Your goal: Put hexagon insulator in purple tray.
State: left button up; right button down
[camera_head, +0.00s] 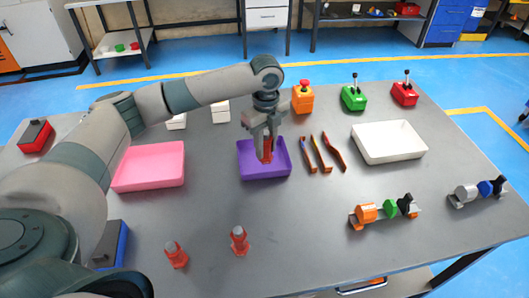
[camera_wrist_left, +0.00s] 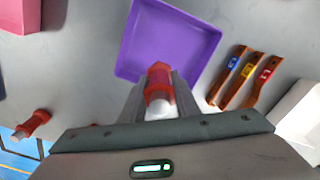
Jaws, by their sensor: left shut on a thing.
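My left gripper (camera_head: 265,146) is shut on a red hexagon insulator (camera_head: 266,150) and holds it over the purple tray (camera_head: 279,172). In the left wrist view the red insulator (camera_wrist_left: 158,78) with a pale end sits between the fingers, and the purple tray (camera_wrist_left: 165,40) lies beyond it. No other object shows in the tray. My right gripper is not in view.
A pink tray (camera_head: 150,182) stands left of the purple tray, and a white tray (camera_head: 420,154) stands to the right. Several bent busbars (camera_head: 325,152) lie just right of the purple tray. Orange, green and red devices stand along the back. The front middle of the table is clear.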

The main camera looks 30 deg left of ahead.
aim_at(265, 155)
pick_arm(q)
jog(key=shift+a+f, duration=0.15)
jog(key=shift+a, duration=0.05)
notch_tip(265, 155, down, 3)
jog(key=shift+f+p, duration=0.15)
jog(key=shift+p, duration=0.6)
jog(key=shift+f, duration=0.35)
jog(key=o, duration=1.1)
jog(key=shift+f, duration=0.1)
jog(key=shift+o, duration=0.2)
